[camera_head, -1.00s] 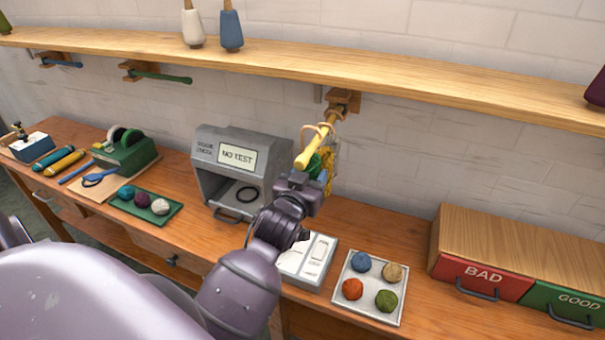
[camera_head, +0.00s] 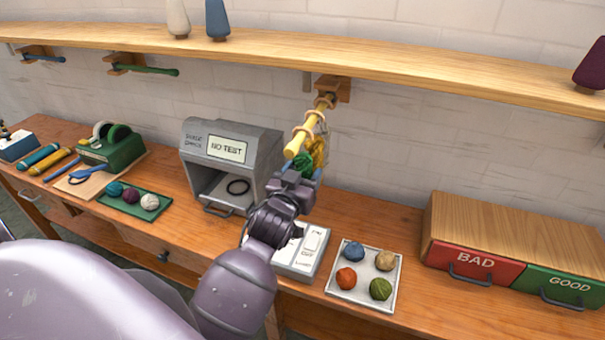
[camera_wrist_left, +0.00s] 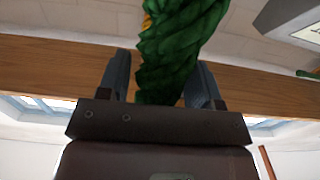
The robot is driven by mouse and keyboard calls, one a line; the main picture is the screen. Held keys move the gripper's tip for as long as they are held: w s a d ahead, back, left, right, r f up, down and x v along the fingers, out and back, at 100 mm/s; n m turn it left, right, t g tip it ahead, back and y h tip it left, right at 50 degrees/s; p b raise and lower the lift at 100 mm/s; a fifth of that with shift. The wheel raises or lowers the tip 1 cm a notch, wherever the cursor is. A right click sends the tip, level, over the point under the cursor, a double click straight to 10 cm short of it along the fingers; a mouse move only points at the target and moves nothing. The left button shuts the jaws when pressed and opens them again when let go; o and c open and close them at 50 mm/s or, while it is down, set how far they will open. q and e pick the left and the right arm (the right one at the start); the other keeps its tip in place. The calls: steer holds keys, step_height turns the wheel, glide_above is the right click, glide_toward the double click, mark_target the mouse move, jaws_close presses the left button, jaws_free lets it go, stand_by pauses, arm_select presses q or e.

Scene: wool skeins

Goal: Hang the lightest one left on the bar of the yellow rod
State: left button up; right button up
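The yellow rod (camera_head: 296,145) juts out from a wooden block under the shelf. Pale cord loops (camera_head: 303,132) are around it. A yellow skein (camera_head: 318,150) hangs below the rod. A green skein (camera_head: 303,164) is just below the rod's front end, beside the yellow one. My left gripper (camera_head: 305,178) is under the rod's tip, its fingers closed on the green skein, which also shows twisted between them in the left wrist view (camera_wrist_left: 170,60). I cannot tell which loop belongs to the green skein. My right gripper is not in view.
A blue rod (camera_head: 45,58) and a green rod (camera_head: 150,71) under the shelf look empty. Below are a grey NO TEST box (camera_head: 228,132), a white scale (camera_head: 302,256), a tray with several balls (camera_head: 335,287) and BAD (camera_head: 475,262) and GOOD (camera_head: 565,288) drawers.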

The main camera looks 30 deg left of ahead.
arm_select(q)
steer(key=o, duration=0.3)
steer(key=b+v, duration=0.1)
steer(key=v, duration=0.9)
steer(key=shift+s, duration=0.4)
step_height(320, 180, down, 12)
steer(key=d+m+g+h, duration=0.2)
steer(key=d+m+h, duration=0.1)
steer(key=s+f+g+h, duration=0.1)
steer(key=s+f+g, duration=0.2)
steer(key=s+f, duration=0.7)
step_height(320, 180, down, 3)
steer(key=shift+a+r+m+g, duration=0.1)
steer(key=shift+a+m+g, duration=0.3)
steer(key=shift+a, duration=0.05)
steer(key=shift+s, duration=0.1)
